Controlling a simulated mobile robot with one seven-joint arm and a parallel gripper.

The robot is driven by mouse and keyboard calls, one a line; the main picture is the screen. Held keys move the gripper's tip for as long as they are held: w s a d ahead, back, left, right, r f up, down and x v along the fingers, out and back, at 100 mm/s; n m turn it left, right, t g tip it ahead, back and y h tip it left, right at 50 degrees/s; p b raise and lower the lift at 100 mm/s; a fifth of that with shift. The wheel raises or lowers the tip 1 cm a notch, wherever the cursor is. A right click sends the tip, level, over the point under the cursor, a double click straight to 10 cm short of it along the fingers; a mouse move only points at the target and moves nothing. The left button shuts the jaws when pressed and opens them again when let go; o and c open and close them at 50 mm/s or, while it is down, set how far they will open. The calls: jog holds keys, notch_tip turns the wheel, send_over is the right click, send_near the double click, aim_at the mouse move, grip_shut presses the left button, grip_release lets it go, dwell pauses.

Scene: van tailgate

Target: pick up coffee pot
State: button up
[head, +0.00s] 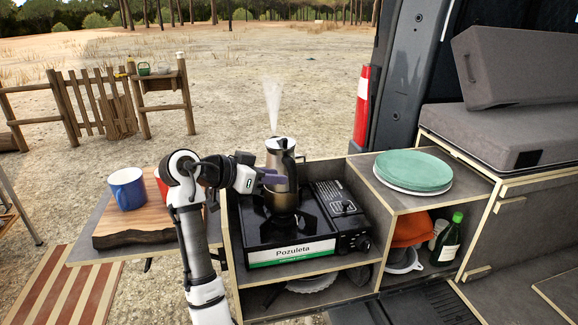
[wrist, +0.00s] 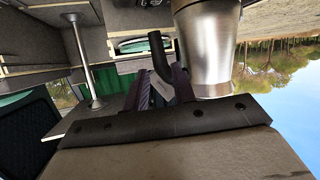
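The coffee pot (head: 281,156) is silver with a dark handle and stands upright over the burner of a black camping stove (head: 290,250). Steam rises above it. My gripper (head: 270,179) reaches in from the left at the pot's near left side, its purple fingers partly covering the pot. In the wrist view the coffee pot's metal body (wrist: 207,45) is at the top. Its black handle (wrist: 158,52) reaches down between the two purple fingers of my gripper (wrist: 160,82). I cannot tell whether the fingers press on the handle or only stand around it.
A blue mug (head: 127,189) and a partly hidden red mug stand on a wooden board (head: 135,222) at left. Stacked plates (head: 413,170) lie on the higher shelf at right. A green bottle (head: 447,240) stands in the compartment below. Open ground lies behind.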

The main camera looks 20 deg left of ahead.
aim_at(294, 178)
jog(key=p+x, duration=0.2)
jog(key=x, duration=0.6)
jog(key=shift+w+d, duration=0.15)
jog(key=shift+w, duration=0.05)
grip_shut()
jog(key=shift+r, duration=0.1)
